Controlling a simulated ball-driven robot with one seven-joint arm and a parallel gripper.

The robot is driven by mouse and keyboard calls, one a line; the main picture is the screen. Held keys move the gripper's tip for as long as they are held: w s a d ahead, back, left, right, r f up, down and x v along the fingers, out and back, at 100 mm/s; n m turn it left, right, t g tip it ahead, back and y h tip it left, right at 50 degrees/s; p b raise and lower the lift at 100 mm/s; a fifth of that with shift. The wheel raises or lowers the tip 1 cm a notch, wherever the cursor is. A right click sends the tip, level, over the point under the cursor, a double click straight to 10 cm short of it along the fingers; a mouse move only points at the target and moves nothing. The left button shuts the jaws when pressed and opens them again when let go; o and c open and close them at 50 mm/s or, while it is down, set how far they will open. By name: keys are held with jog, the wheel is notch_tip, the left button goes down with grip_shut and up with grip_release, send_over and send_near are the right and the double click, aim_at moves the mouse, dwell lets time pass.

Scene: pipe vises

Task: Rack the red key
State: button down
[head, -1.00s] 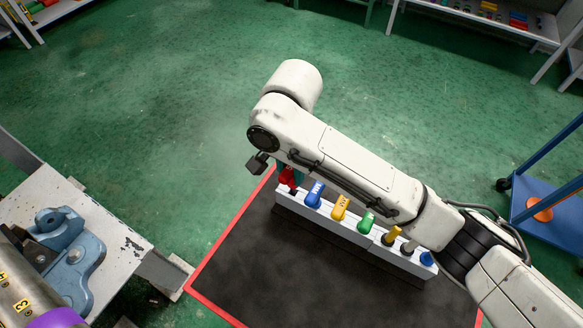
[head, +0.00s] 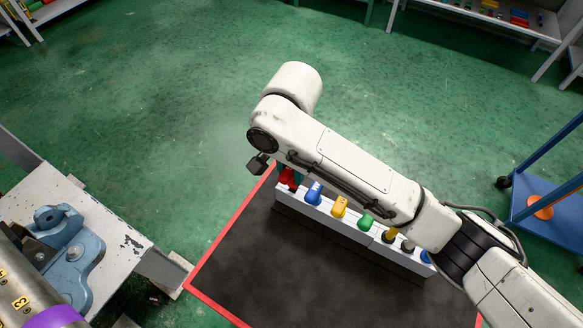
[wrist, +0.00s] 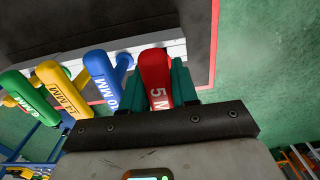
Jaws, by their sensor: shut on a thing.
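The red key (head: 287,177) is at the left end of the white rack (head: 336,226). In the head view my arm hides most of the gripper, so only a bit of green finger shows by the key. The key's lower end is hidden, so I cannot tell how deep it sits in the rack.
Blue (head: 314,192), yellow (head: 339,206) and green (head: 365,222) keys stand in the rack beside the red one, with several more to the right. The rack stands on a dark mat (head: 270,265) with a red border. A bench with a blue vise (head: 66,250) is at left.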

jog(key=shift+f+b, duration=0.45)
jog(key=shift+f, duration=0.9)
dwell(0.7)
jog(key=shift+f+p, duration=0.1)
jog(key=shift+p, duration=0.4)
dwell(1.5)
jog(key=c, duration=0.8)
grip_release()
notch_tip(320, 180, up, 11)
jog(key=p, duration=0.3)
jog(key=shift+f, duration=0.1)
